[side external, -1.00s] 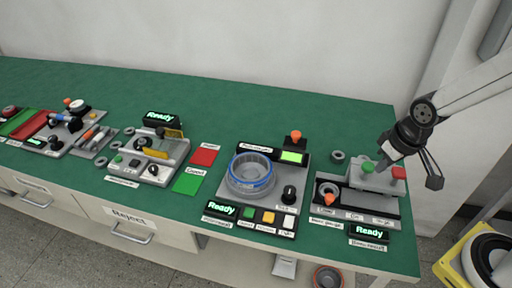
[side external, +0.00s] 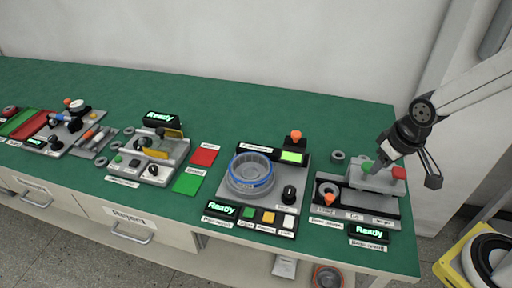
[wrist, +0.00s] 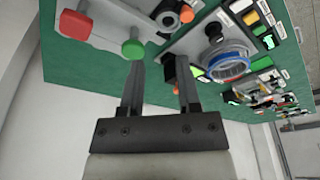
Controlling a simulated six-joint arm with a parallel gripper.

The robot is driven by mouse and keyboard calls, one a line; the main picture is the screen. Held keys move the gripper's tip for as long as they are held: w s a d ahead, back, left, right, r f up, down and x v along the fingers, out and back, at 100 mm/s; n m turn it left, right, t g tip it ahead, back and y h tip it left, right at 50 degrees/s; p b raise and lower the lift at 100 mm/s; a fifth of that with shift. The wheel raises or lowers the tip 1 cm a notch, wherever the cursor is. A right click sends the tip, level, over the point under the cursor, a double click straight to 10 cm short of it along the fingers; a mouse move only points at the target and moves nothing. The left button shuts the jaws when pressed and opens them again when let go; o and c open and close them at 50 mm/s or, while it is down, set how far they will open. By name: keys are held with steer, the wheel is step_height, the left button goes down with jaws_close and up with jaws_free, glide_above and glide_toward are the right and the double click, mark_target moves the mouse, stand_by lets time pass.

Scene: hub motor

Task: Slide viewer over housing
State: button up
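The part I take for the viewer is a grey block (side external: 371,180) with a green knob (side external: 368,166) and a red knob (side external: 399,173) on the right-hand station. In the wrist view the block (wrist: 112,20) shows at the upper left. A grey ring, which may be the housing (side external: 327,188), sits at that station's left end, left of the block; it also shows in the wrist view (wrist: 167,19). My gripper (wrist: 160,62) is open and empty, its left fingertip close to the green knob (wrist: 133,49). Contact cannot be told.
A station with a round grey part with a blue band (side external: 250,175) and an orange knob (side external: 296,135) stands left of the block's station. A loose grey ring (side external: 338,156) lies behind the block's station. The green table (side external: 330,118) is clear at the back.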

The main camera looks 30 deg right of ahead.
steer(key=o, duration=0.3)
steer(key=shift+w, duration=0.35)
steer(key=shift+o, duration=0.4)
steer(key=w+a+t, duration=0.1)
steer(key=w, duration=1.1)
steer(key=shift+w, duration=0.35)
steer(key=t, duration=0.1)
glide_toward(297, 134)
steer(key=f, duration=0.1)
steer(key=shift+w, duration=0.4)
steer(key=shift+f, duration=0.1)
steer(key=shift+x, duration=3.85)
jaws_close()
